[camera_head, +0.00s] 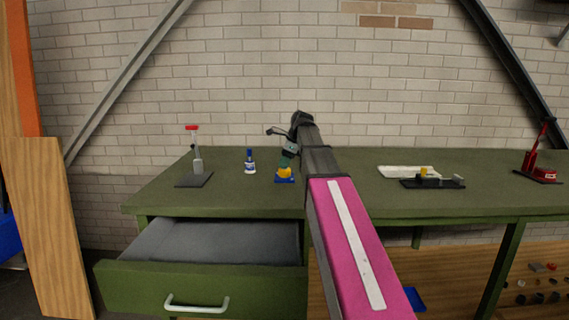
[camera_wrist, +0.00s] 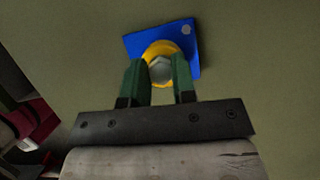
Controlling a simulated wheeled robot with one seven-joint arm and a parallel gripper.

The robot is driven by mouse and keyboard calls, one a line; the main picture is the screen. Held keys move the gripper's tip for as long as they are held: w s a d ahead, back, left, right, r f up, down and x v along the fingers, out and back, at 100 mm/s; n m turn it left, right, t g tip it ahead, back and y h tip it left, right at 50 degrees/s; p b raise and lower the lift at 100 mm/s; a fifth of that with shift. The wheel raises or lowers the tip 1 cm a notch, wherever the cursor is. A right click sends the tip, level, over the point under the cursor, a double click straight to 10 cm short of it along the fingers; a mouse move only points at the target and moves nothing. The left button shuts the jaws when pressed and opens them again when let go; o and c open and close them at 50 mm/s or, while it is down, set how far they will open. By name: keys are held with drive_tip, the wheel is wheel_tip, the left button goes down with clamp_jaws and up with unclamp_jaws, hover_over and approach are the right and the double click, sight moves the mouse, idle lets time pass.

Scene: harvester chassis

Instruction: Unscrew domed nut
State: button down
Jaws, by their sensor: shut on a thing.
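The domed nut (camera_wrist: 161,71) is a grey, faceted piece on top of a yellow round part (camera_wrist: 165,47). The yellow part stands on a blue square plate (camera_wrist: 135,42) on the bench. In the head view, the yellow part (camera_head: 284,172) and blue plate (camera_head: 285,180) show below my gripper (camera_head: 285,160), and the nut is hidden there. My gripper points down from above. In the wrist view, its green fingers (camera_wrist: 160,75) stand on either side of the nut, shut on it. The nut still sits at the yellow part.
A blue bottle (camera_head: 250,163) and a red-topped stand (camera_head: 194,165) are left on the green bench (camera_head: 335,206). A white tray (camera_head: 403,171), a black fixture (camera_head: 430,183) and a red tool (camera_head: 535,168) are right. A drawer (camera_head: 200,288) stands open below.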

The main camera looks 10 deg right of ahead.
drive_tip(key=n+g, duration=0.1)
drive_tip(key=n, duration=0.1)
drive_tip(key=shift+w+n, duration=0.15)
drive_tip(key=shift+n, duration=0.15)
drive_tip(key=n+g, duration=0.1)
drive_tip(key=n, duration=0.1)
drive_tip(key=shift+n, duration=0.3)
drive_tip(key=c, duration=1.1)
unclamp_jaws()
